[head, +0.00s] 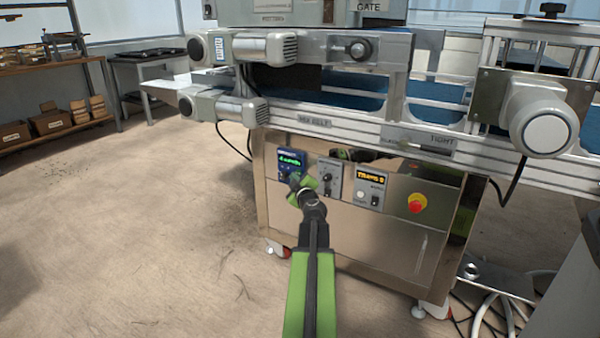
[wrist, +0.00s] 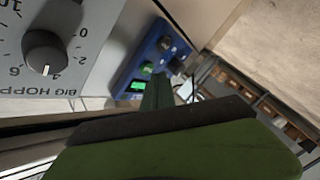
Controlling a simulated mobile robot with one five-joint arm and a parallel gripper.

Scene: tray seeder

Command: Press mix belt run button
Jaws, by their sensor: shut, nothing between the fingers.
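The blue control box (head: 291,163) with a lit display is on the machine's metal front, below the rail marked "MIX BELT" (head: 313,122). The wrist view shows this blue box (wrist: 139,55) tilted, with a green button (wrist: 147,68), a lit green display (wrist: 137,86) and dark controls. No button label is readable. My green gripper (head: 298,183) is shut and empty, in front of the box's lower part in the head view and hiding some of it. In the wrist view my gripper's fingertips (wrist: 158,82) point at the box beside the green button; contact cannot be told.
Right of the box are a grey panel with a dial (head: 328,178), a panel with an amber display (head: 371,181) and a red emergency stop button (head: 417,203). The "BIG HOPPER" dial (wrist: 46,53) is near in the wrist view. Floor at left is clear.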

